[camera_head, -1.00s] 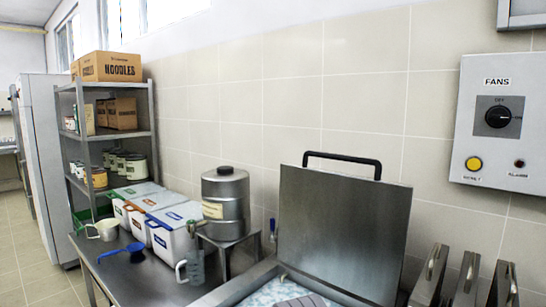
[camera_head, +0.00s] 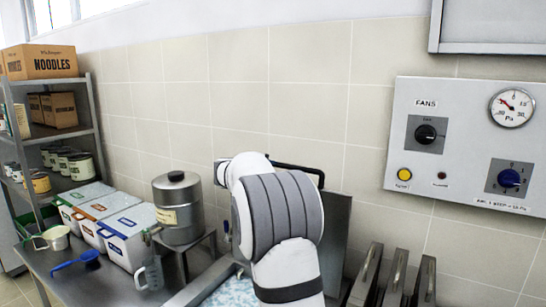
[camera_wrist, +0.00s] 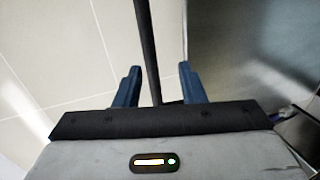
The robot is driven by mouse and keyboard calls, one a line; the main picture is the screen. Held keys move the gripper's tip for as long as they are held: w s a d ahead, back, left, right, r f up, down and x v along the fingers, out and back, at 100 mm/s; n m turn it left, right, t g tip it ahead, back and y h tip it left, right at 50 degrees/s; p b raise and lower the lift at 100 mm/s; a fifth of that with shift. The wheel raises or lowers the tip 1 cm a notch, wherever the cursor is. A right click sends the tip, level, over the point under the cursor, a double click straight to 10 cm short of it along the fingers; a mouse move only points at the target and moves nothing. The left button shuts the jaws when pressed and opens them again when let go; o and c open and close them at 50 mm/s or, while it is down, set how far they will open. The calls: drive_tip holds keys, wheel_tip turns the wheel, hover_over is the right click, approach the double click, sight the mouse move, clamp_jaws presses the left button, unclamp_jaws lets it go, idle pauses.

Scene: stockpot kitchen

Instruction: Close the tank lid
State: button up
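The tank lid (camera_head: 336,235) is a grey metal plate standing upright and open in the head view, largely hidden by my arm. Its black handle (camera_head: 312,169) runs along the lid's top edge. In the wrist view the black handle (camera_wrist: 146,40) runs between the two blue fingers of my gripper (camera_wrist: 158,70), which stand apart with gaps on both sides. The lid's grey face (camera_wrist: 245,45) is at the right of that view. The tank (camera_head: 196,290) shows its metal rim and pale, speckled contents below. My gripper's fingers are hidden behind my arm in the head view.
A wall control panel (camera_head: 465,145) is to the right. Several grey upright units with handles (camera_head: 395,275) stand right of the lid. A steel pot (camera_head: 178,208), white bins (camera_head: 128,240) and a measuring jug (camera_head: 152,273) stand on the left counter, beside a shelf (camera_head: 95,110).

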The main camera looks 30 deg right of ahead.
sight(279, 166)
drive_tip(key=shift+t, duration=0.3)
drive_tip(key=p+x, duration=0.1)
drive_tip(key=x, duration=0.2)
drive_tip(key=r+p+x, duration=0.1)
drive_tip(key=x, duration=0.1)
drive_tip(key=p+x, duration=0.1)
drive_tip(key=x, duration=0.2)
drive_tip(key=shift+w+d+p, duration=0.3)
drive_tip(key=shift+w, duration=0.15)
clamp_jaws()
